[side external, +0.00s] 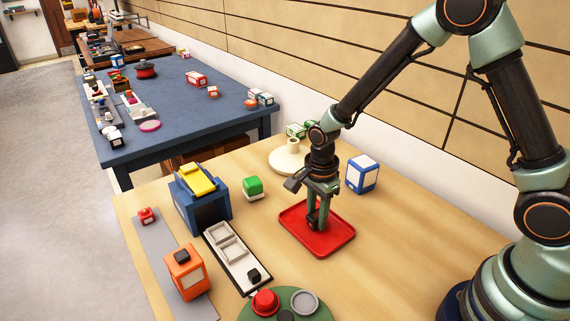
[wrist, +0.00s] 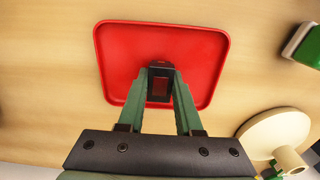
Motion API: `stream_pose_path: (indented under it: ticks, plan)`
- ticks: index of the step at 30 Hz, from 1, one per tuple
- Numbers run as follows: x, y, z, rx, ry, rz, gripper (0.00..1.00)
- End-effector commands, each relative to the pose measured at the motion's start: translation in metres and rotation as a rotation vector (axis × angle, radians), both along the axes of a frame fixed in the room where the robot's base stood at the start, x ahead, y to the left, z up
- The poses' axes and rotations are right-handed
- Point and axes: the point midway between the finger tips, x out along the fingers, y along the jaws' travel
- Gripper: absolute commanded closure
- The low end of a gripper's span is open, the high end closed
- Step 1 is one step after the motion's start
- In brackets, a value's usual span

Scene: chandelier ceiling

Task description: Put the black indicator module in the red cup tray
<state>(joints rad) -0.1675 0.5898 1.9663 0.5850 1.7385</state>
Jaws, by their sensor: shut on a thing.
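The red tray (side external: 341,240) lies flat on the wooden table; it fills the upper middle of the wrist view (wrist: 118,60). My gripper (side external: 318,224) points straight down inside the tray's outline in the side view. In the wrist view my gripper (wrist: 160,76) has its two green fingers shut on a small black module (wrist: 160,71), which has a dark red face.
A blue-white box (side external: 362,174) and a cream round stand (side external: 284,160) are behind the tray. A green-white block (side external: 253,187) and a blue box with yellow top (side external: 203,203) stand left. A white compartment tray (side external: 232,252) and a green disc (side external: 318,314) with round pieces are in front.

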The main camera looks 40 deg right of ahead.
Motion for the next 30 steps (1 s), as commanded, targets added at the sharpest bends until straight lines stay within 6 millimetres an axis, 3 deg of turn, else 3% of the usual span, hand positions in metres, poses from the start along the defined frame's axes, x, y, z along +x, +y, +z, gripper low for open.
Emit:
stream_pose_path:
  ticks: [5,6,8,20,26,30]
  plan:
    - [0.0,0.0,-0.003,0.0,0.001,0.0,1.0]
    - [0.0,0.0,-0.003,0.0,0.001,0.0,0.55]
    - [0.0,0.0,-0.003,0.0,0.0,0.0,0.36]
    - [0.001,0.0,0.003,0.0,-0.002,0.0,0.36]
    - [0.002,0.0,0.031,0.001,-0.007,0.0,0.36]
    - [0.002,0.0,0.062,0.001,-0.007,0.0,0.36]
